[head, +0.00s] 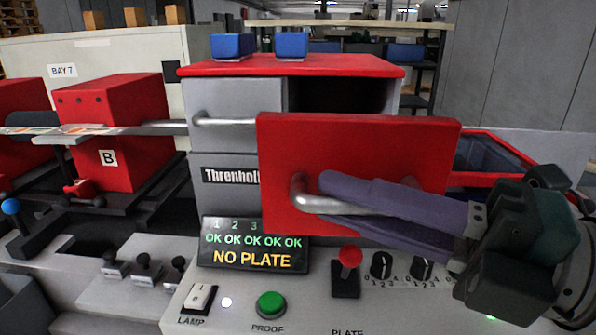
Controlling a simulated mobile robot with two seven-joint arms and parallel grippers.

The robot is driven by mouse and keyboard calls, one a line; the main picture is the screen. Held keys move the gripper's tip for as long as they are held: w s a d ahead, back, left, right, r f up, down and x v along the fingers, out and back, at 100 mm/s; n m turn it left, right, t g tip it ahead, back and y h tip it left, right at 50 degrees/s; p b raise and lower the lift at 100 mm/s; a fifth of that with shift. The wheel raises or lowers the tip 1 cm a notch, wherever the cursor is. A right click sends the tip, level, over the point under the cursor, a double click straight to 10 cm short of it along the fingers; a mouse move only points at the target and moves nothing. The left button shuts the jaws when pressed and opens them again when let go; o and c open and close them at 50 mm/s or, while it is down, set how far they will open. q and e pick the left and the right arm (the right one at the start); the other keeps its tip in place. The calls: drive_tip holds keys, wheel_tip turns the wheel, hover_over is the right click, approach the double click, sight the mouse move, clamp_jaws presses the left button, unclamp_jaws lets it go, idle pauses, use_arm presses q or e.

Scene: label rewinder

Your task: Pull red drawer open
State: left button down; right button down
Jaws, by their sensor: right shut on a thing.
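The red drawer (400,140) shows its flat front panel in the middle of the head view, standing out in front of the grey cabinet. A dark opening (335,95) shows in the cabinet above and behind the panel. A silver bar handle (299,186) is fixed to the panel. My right gripper (325,192) comes in from the right, with its long purple-grey fingers shut on the handle. The fingers hide much of the handle. The drawer's inside is hidden behind the panel. My left gripper is not in view.
A red-rimmed dark container (490,155) stands behind the panel at right. Below are a display (253,246), a green button (270,304), a red-knobbed lever (348,262) and black dials (382,265). A grey drawer front (225,100) is at left. Blue blocks (291,44) sit on the red top.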

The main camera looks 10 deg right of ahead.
drive_tip(key=shift+s+a, duration=0.2)
drive_tip(key=shift+s, duration=0.6)
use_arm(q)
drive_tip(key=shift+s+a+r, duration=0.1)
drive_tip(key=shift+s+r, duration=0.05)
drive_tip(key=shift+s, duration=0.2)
use_arm(e)
drive_tip(key=c, duration=0.8)
unclamp_jaws()
drive_tip(key=shift+c, duration=0.2)
drive_tip(key=shift+d, duration=0.1)
use_arm(q)
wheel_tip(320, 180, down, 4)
drive_tip(key=b, duration=0.4)
use_arm(e)
drive_tip(key=v, duration=0.9)
drive_tip(key=shift+s+d, duration=0.25)
drive_tip(key=shift+s, duration=0.05)
